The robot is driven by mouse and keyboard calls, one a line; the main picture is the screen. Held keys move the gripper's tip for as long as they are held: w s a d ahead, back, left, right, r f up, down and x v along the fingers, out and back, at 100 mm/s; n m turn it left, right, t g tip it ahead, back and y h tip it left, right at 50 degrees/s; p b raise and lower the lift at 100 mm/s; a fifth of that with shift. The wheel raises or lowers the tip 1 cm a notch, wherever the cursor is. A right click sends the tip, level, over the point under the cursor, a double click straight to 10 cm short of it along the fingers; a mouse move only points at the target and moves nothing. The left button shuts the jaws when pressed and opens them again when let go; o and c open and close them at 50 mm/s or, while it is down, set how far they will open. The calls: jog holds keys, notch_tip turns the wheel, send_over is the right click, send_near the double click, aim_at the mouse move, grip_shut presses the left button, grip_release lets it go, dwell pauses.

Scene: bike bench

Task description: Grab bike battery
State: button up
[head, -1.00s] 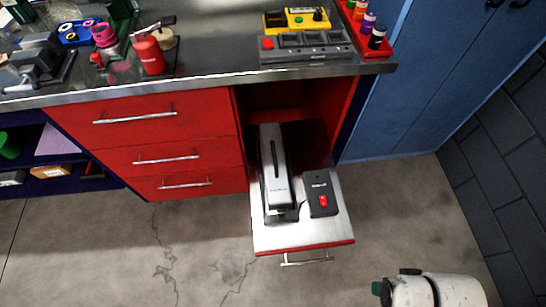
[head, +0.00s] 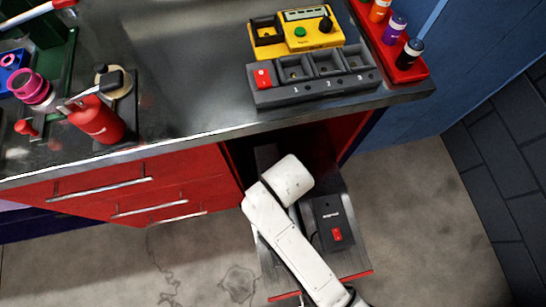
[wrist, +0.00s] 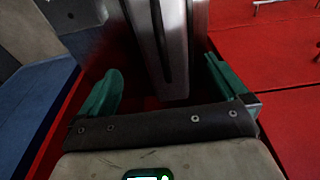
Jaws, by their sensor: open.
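The bike battery (wrist: 172,35) is a long silver-grey block with a dark groove along it. In the wrist view it reaches down from the top edge between the two green fingers of my gripper (wrist: 163,68). The gripper is open, with a gap on both sides of the battery and no visible contact. In the head view my white arm covers nearly all of the battery, and the gripper is hidden.
The battery's pulled-out drawer (head: 352,262) also holds a black box with a red switch (head: 331,222). The bench top (head: 190,70) overhangs it.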

jog(key=f, duration=0.1)
jog(key=w+f, duration=0.1)
jog(key=f, duration=0.1)
jog(key=a+f+b, duration=0.1)
jog(key=f, duration=0.1)
jog(key=shift+w, duration=0.15)
jog(key=shift+w+f+b, duration=0.15)
jog(key=shift+f+b, duration=0.15)
jog(key=shift+f, duration=1.15)
jog(key=shift+w+f+b, duration=0.15)
jog(key=shift+f+b, duration=0.1)
jog(key=shift+f, duration=1.15)
jog(key=shift+c, duration=0.3)
jog(key=c, duration=1.6)
jog(key=shift+w+a+r, duration=0.1)
jog(key=shift+w+r, duration=0.05)
jog(key=shift+r, duration=0.1)
jog(key=shift+c, duration=0.3)
